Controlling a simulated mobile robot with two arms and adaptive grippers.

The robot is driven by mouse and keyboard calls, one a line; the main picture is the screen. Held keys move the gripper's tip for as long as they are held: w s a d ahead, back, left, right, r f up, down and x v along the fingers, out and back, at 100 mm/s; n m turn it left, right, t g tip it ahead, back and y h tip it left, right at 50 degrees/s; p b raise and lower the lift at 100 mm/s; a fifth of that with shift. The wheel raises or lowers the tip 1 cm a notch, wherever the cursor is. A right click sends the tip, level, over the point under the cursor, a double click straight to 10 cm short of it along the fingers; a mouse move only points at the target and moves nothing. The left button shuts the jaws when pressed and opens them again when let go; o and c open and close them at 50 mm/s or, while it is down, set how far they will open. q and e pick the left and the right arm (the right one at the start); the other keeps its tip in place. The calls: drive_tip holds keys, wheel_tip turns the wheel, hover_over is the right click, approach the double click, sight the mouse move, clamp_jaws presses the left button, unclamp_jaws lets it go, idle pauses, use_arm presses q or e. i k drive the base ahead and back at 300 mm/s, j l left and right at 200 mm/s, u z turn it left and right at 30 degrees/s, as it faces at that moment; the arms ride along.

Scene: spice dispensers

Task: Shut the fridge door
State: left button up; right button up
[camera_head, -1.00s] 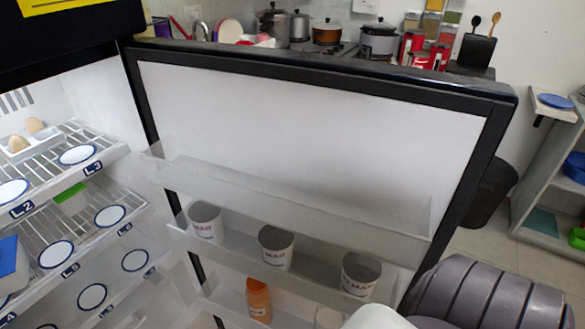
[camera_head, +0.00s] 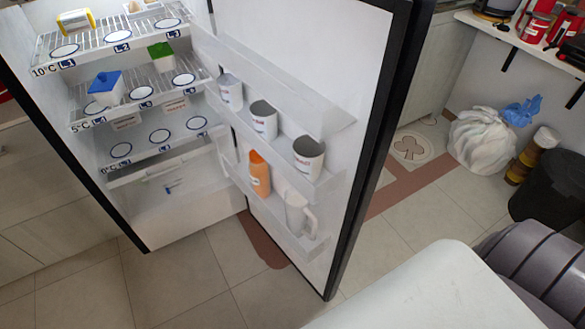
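The fridge door (camera_head: 315,55) stands wide open, hinged on the right side of the fridge (camera_head: 195,225). Its white inner face and black edge show. Its bins hold several white cups, among them one cup (camera_head: 263,121), an orange bottle (camera_head: 259,173) and a white jug (camera_head: 299,215). Inside the fridge, wire shelves hold a blue-lidded container (camera_head: 107,88), a green-lidded container (camera_head: 161,55) and a yellow-topped box (camera_head: 76,20). Neither gripper is in view. A white and ribbed grey part of my body fills the lower right.
Tiled floor (camera_head: 205,285) is clear in front of the fridge. Right of the door are a white bag (camera_head: 481,140), a yellow-brown cylinder (camera_head: 533,155) and a black bin (camera_head: 548,190). A counter (camera_head: 525,38) with red canisters is at top right.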

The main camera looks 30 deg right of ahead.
sight(340, 74)
drive_tip(key=k+l+u, duration=0.15)
drive_tip(key=l, duration=0.25)
drive_tip(key=k+l+u, duration=0.1)
drive_tip(key=l, duration=0.3)
drive_tip(key=k+l+u, duration=0.15)
drive_tip(key=l, duration=0.2)
drive_tip(key=k+l+u, duration=0.1)
drive_tip(key=l, duration=0.25)
drive_tip(key=l+u, duration=0.45)
drive_tip(key=l, duration=1.15)
drive_tip(key=i+l, duration=0.15)
drive_tip(key=l, duration=0.2)
drive_tip(key=i+l+u, duration=0.1)
drive_tip(key=l, duration=0.25)
drive_tip(key=i, duration=0.05)
